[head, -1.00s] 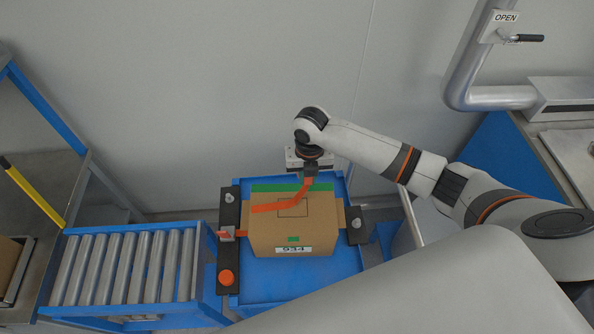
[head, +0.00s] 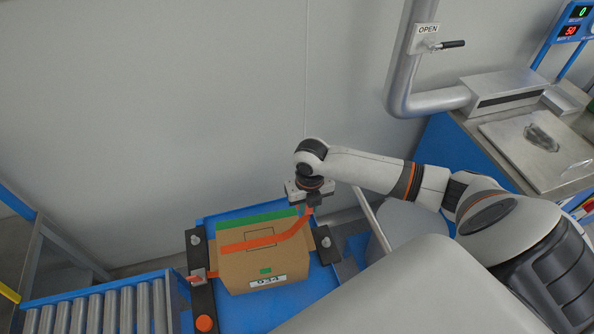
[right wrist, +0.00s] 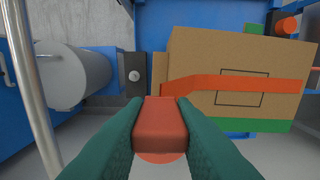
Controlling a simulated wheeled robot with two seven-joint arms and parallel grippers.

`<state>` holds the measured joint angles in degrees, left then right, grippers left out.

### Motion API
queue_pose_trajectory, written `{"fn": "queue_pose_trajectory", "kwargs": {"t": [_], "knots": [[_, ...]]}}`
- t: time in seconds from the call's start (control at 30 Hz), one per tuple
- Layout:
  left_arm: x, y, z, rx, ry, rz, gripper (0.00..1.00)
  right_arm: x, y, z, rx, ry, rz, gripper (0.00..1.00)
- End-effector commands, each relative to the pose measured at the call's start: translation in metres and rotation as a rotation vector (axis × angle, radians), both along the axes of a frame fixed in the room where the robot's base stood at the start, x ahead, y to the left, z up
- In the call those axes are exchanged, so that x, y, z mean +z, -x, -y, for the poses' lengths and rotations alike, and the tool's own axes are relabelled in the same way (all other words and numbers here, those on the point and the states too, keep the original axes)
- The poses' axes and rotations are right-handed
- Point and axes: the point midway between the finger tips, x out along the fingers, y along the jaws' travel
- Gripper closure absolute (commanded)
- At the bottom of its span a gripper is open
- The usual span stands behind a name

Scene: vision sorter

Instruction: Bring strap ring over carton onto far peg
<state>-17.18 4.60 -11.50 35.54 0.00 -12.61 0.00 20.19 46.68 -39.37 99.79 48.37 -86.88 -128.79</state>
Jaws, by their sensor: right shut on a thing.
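The carton (head: 262,260) stands on a blue table. The orange strap (head: 262,241) runs from the buckle on the left dark bar (head: 198,274) across the carton to my right gripper (head: 312,208). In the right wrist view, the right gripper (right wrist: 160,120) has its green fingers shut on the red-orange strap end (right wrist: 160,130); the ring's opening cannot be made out. The gripper is above and beyond the carton's far right corner. A peg (head: 326,242) stands on the right dark bar, apart from the strap; it also shows in the right wrist view (right wrist: 134,76). My left gripper is not in view.
Another peg (head: 195,240) and an orange button (head: 204,323) are on the left bar. A roller conveyor (head: 100,308) adjoins the table at left. A grey cylinder (head: 407,232) and a metal rail (head: 372,222) stand to the right. The wall is behind.

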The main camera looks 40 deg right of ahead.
Motion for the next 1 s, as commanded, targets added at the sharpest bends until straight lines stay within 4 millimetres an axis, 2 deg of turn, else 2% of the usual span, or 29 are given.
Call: {"fn": "queue_pose_trajectory", "kwargs": {"t": [0.77,1.0], "knots": [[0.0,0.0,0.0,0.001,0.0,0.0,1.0,0.0,0.046,0.065,-0.001,0.002,-0.002,1.0],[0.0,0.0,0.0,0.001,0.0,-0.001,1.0,-0.023,0.046,0.064,-0.002,-0.002,0.0,1.0]]}}
